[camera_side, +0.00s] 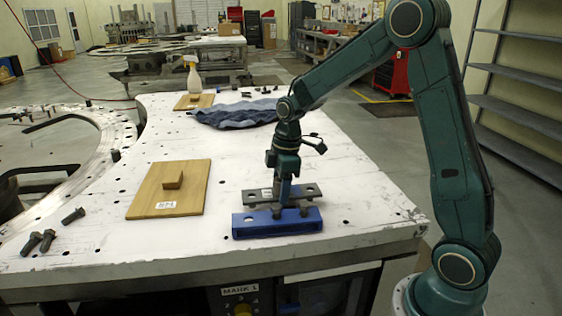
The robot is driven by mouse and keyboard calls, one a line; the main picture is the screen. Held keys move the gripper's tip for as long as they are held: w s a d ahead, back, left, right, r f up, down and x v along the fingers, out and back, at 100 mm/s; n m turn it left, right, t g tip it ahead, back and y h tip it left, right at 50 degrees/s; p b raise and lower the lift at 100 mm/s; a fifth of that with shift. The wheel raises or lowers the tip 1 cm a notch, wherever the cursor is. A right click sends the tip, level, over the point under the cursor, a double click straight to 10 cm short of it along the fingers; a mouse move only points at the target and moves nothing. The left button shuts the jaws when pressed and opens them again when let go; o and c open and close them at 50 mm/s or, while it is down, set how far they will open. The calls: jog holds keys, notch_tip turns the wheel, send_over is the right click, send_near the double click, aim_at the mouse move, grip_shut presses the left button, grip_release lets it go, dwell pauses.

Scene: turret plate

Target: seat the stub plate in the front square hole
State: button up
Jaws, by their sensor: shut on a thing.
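A dark grey flat plate (257,197), which I take to be the stub plate, lies level just above and behind a blue block (277,228) near the table's front edge. It has a small pale label and round holes toward its ends. Short dark stubs show under it, at the block's top. My gripper (282,192) points straight down and is shut on the plate near its middle. The fingertips are small and partly lost against the plate. I cannot tell whether the stubs touch the block or enter it. No square hole can be made out clearly.
A wooden board (142,204) with a small wooden block (173,179) lies to the left. Several dark bolts (47,238) lie at the front left. A blue cloth (236,114) and a spray bottle (193,82) are farther back. The white table (225,165) is clear between them.

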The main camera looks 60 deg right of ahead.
jog(key=shift+f, duration=1)
dwell(2.5)
jog(key=o, duration=1.6)
jog(key=shift+c, duration=0.2)
jog(key=shift+o, duration=1.4)
jog(key=shift+s+f, duration=0.1)
jog(key=shift+r, duration=0.2)
jog(key=shift+r, duration=3.4)
